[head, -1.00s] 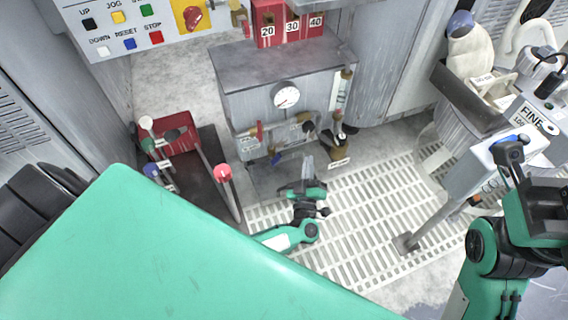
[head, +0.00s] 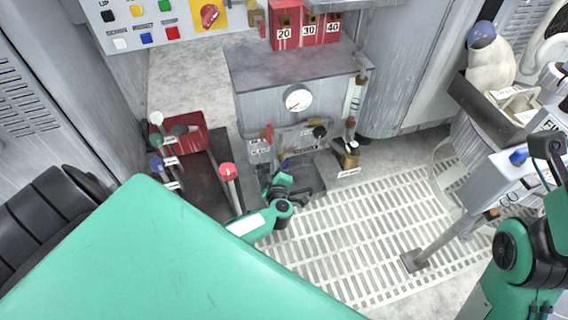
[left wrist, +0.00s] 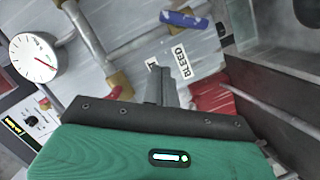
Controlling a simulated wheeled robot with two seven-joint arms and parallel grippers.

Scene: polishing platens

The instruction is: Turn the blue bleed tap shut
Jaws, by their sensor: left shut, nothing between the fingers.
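The blue bleed tap handle (left wrist: 184,18) shows at the top of the left wrist view, near a white BLEED label (left wrist: 181,62). In the head view only a small blue piece of the tap (head: 284,162) shows, low on the front of the grey cabinet beside my gripper. My left gripper (head: 286,172) is at the lower front of that cabinet. In the left wrist view its fingers (left wrist: 160,72) are shut and empty, pointing towards the panel by the label, visibly apart from the blue handle. My right arm (head: 525,250) stands at the right edge; its fingertips cannot be made out.
A pressure gauge (head: 298,98) sits above the pipes. A red-handled tap (head: 268,132) and a black knob (head: 319,132) are close to my left gripper. A red-knobbed lever (head: 227,171) stands to its left. Open floor grating (head: 350,240) lies to the right.

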